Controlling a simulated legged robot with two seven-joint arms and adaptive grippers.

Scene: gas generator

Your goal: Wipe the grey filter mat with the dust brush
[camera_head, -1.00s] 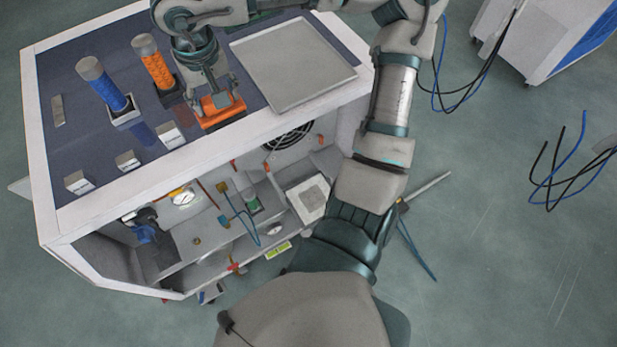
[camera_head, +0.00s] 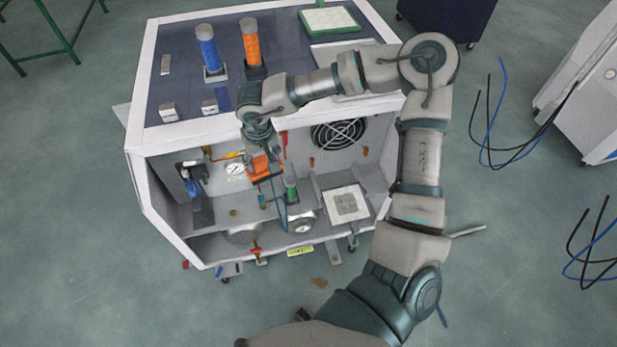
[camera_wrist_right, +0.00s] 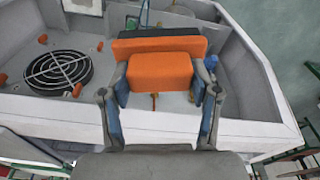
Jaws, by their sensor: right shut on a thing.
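My right gripper (camera_head: 262,158) is shut on the orange dust brush (camera_head: 264,170), in front of the cabinet's open lower bay, below its top edge. In the right wrist view the brush (camera_wrist_right: 158,76) is a wide orange block between the two fingers of the gripper (camera_wrist_right: 160,90); its bristles are not clearly visible. The grey filter mat (camera_head: 347,204) appears as a speckled grey square on a white square plate in the bay, right of and below the brush. The brush is apart from it. My left gripper is not in view.
The white cabinet (camera_head: 140,168) has blue (camera_head: 208,48) and orange (camera_head: 251,42) columns on top. The bay holds a round fan (camera_head: 338,134), a gauge (camera_head: 235,169), a green-banded part (camera_head: 291,190) and pipes. A green-edged tray (camera_head: 328,19) sits on top at the back.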

